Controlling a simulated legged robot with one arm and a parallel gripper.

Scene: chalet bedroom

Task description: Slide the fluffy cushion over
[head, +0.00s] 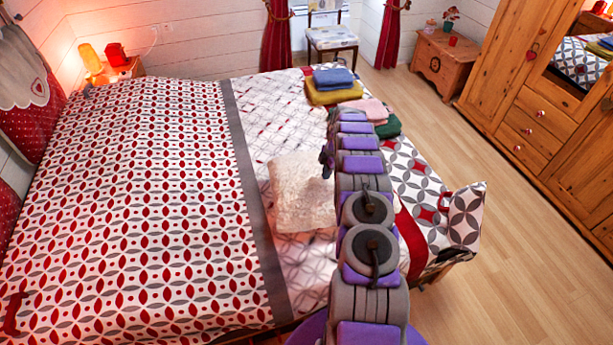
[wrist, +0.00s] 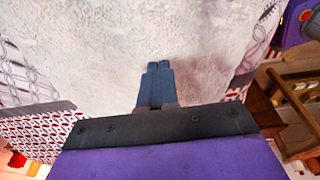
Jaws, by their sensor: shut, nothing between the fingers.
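The fluffy cushion (head: 303,192) is cream-white and lies on the bed, just left of my arm in the head view. In the wrist view the cushion (wrist: 90,50) fills most of the upper picture. My gripper (wrist: 155,68) shows there with its two fingers together and nothing between them, in front of the cushion's fluffy face. I cannot tell whether the fingertips touch it. In the head view my gripper (head: 326,160) is a small dark shape at the cushion's right edge, partly hidden by my arm.
The bed has a red-and-grey patterned cover (head: 140,190). Folded blue and yellow cloths (head: 333,85) lie at its far end, with pink and green ones (head: 385,125) nearer. A patterned pillow (head: 466,213) is at the right edge. A wooden wardrobe (head: 530,110) stands across clear floor.

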